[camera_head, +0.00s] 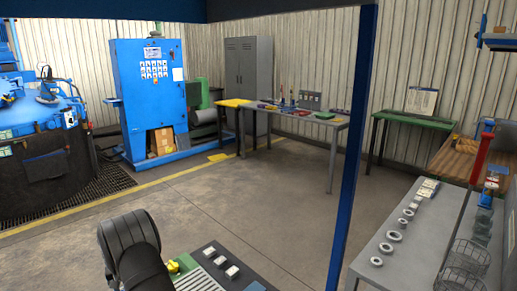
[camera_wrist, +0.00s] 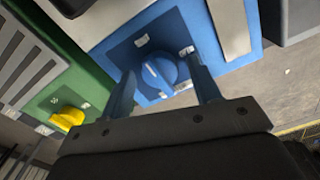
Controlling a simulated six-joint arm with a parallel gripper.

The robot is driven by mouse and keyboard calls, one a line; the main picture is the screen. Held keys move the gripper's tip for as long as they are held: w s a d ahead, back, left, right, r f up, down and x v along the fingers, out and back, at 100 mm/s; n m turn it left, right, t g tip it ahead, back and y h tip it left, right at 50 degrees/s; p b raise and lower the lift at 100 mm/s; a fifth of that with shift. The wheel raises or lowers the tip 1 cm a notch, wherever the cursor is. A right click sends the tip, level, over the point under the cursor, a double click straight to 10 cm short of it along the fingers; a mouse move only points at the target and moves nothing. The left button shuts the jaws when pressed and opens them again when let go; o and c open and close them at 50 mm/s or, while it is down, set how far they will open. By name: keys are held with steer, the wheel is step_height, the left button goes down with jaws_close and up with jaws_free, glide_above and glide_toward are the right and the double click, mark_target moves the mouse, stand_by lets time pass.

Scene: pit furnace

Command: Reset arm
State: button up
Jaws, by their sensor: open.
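My gripper (camera_wrist: 159,68) shows in the wrist view with its two blue fingers spread apart. A blue knob (camera_wrist: 158,72) on a blue panel (camera_wrist: 130,48) shows between the fingers, with visible space beside it. I cannot tell how far the fingertips are from the panel, and nothing is seen held. In the head view, my dark arm is at the bottom left and my fingers are hidden.
A green panel with a yellow knob (camera_wrist: 67,117) lies left of the blue panel. A control panel with switches (camera_head: 232,271) is at the bottom of the head view. A blue post (camera_head: 352,150) stands right of it. A grey bench (camera_head: 360,270) with metal rings is farther right.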

steer(key=m, duration=0.5)
steer(key=shift+m, duration=0.4)
steer(key=m, duration=0.5)
stand_by(0.4)
steer(key=n, duration=0.8)
steer(key=shift+n, duration=0.9)
